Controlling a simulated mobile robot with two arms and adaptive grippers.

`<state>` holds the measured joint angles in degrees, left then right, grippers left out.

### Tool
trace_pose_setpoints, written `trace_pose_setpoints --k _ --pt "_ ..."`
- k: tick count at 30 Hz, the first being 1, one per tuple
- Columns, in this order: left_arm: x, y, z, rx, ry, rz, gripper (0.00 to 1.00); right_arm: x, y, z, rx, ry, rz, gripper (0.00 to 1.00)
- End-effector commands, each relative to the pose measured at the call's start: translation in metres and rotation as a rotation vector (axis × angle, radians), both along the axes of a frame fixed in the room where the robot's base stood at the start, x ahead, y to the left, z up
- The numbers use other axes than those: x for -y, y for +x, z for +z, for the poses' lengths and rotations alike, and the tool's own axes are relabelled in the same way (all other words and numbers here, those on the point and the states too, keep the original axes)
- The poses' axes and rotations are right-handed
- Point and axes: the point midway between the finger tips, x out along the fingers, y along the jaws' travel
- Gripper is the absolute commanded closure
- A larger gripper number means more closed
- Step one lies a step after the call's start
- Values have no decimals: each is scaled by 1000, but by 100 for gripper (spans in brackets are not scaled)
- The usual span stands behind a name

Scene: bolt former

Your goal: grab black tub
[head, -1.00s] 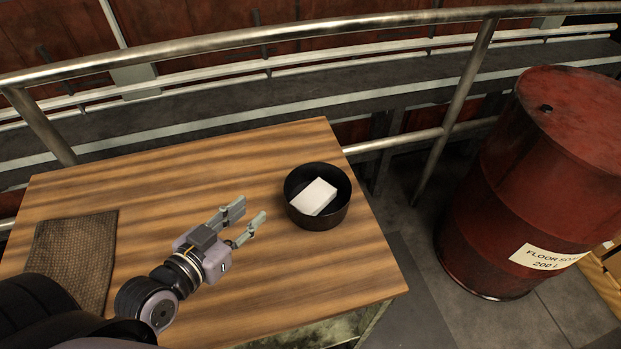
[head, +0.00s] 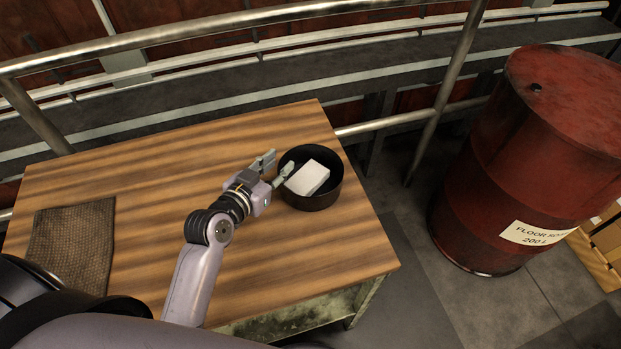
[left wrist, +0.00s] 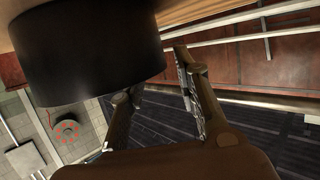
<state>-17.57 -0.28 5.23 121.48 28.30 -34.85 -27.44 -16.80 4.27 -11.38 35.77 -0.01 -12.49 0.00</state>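The black tub (head: 316,199) stands upright on the wooden table near its right edge. A white block (head: 308,177) lies inside it. My left gripper (head: 280,161) is open at the tub's left rim. In the head view its nearer fingertip overlaps the rim and the other is outside, beyond the left wall. In the left wrist view the tub (left wrist: 85,55) fills the upper left. One finger's tip is hidden behind the tub wall there, and the other stands clear on the right. I cannot tell whether either finger touches the wall. My right gripper is not in view.
The wooden table (head: 190,160) is mostly bare, with a brown woven mat (head: 72,245) at its left. A metal railing (head: 230,22) runs behind it.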

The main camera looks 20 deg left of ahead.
Motion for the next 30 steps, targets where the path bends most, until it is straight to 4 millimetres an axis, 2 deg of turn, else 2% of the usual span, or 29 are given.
trace_pose_setpoints --k 1,6,15,28,30 --pt "1 9 -1 1 -4 2 70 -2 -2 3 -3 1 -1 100" --pt "4 30 -9 1 -2 2 70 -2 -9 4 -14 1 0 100" --pt "5 35 -12 0 -1 1 70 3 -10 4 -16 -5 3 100" --pt "5 34 -12 0 0 1 98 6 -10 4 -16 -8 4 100" --pt "5 34 -11 0 0 1 100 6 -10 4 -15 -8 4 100"
